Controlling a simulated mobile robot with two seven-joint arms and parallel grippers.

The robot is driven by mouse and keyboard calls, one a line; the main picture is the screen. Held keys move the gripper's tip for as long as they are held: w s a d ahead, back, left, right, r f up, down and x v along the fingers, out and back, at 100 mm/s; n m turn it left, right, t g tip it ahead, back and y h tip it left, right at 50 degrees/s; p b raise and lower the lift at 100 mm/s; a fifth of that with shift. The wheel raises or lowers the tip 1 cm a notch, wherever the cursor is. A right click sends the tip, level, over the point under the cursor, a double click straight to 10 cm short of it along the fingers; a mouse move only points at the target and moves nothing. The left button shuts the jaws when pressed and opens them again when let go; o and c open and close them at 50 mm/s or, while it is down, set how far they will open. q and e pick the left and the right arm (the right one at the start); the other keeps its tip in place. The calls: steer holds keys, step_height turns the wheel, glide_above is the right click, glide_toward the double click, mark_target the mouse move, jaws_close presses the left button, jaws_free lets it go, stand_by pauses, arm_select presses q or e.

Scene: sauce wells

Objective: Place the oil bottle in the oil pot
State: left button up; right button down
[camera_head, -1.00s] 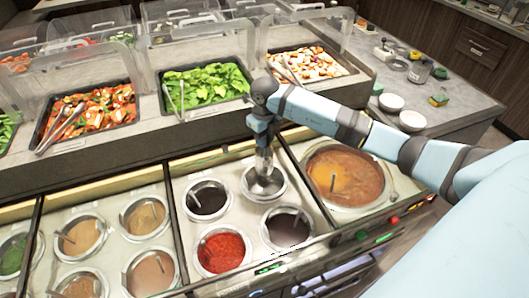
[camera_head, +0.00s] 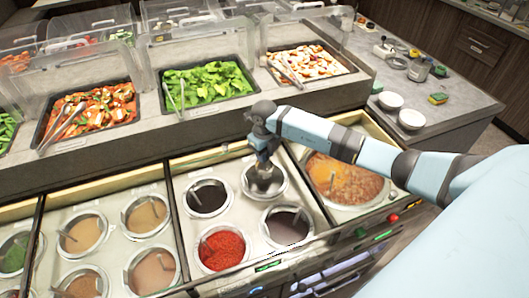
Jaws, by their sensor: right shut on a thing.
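My right gripper (camera_head: 264,160) points down over the back right well of the sauce section, shut on the oil bottle (camera_head: 264,169). Little of the bottle shows between the fingers and the well; it looks clear, and its lower part is inside the rim. The oil pot is the round metal-rimmed well (camera_head: 282,190) below the gripper. I cannot tell whether the bottle touches the pot's bottom. My left gripper is not in view.
Nearby wells hold dark sauce (camera_head: 208,197), red sauce (camera_head: 222,250) and another dark sauce (camera_head: 287,226). A large soup pot (camera_head: 350,180) stands to the right under my arm. Trays of leaves (camera_head: 205,85) and chopped vegetables (camera_head: 100,108) lie behind, under clear guards.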

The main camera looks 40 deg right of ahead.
steer(key=c, duration=1)
jaws_free()
steer(key=shift+o, duration=0.2)
steer(key=shift+r, duration=0.1)
step_height(320, 180, up, 12)
steer(key=b, duration=0.2)
